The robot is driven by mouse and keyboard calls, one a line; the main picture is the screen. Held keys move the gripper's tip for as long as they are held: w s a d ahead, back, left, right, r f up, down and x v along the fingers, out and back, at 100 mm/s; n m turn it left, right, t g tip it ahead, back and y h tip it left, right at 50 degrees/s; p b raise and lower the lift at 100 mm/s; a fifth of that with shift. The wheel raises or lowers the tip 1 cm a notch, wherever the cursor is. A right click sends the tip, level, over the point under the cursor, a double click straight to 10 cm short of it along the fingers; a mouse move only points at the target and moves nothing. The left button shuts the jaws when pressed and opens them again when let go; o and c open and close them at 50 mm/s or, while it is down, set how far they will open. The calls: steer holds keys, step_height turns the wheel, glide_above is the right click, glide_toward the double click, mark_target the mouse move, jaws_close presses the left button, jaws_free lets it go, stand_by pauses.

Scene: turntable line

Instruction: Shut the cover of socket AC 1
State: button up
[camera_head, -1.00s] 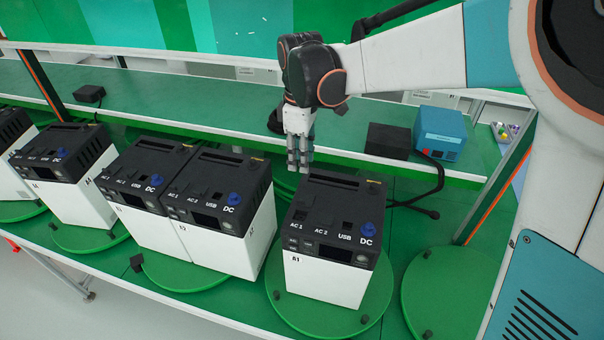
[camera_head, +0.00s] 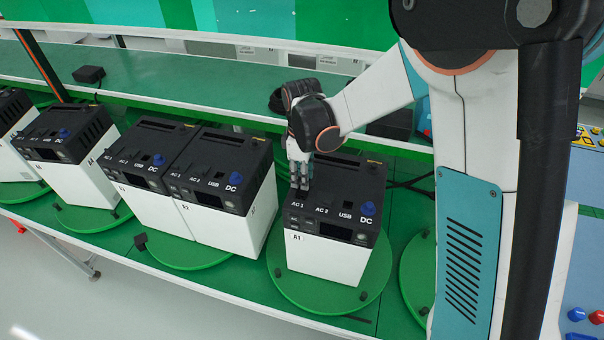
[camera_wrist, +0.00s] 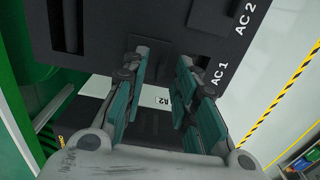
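The power unit A1 (camera_head: 330,255) has a white body and a black top and stands on a green turntable (camera_head: 290,290). Its AC 1 label (camera_head: 298,204) lies just in front of my gripper (camera_head: 299,186), whose fingers reach down at the unit's left side and hide the AC 1 socket in the head view. In the wrist view the AC 1 label (camera_wrist: 219,73) is right of the fingertips. My gripper (camera_wrist: 162,55) has its two fingers apart, with a gap between them. The AC 1 cover cannot be made out clearly; contact cannot be told.
Similar units, such as the neighbouring one (camera_head: 226,215), stand close on the left. The unit's blue DC knob (camera_head: 368,208) is right of AC 1. A green shelf (camera_head: 190,97) runs behind, with a black box (camera_head: 88,74) on it.

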mark_target(296, 200)
jaws_close()
steer(key=s, duration=0.1)
steer(key=s+a+b, duration=0.1)
steer(key=s, duration=0.1)
steer(key=s+a+b, duration=0.1)
steer(key=s, duration=0.1)
steer(key=shift+s, duration=0.2)
jaws_free()
steer(key=shift+s, duration=0.1)
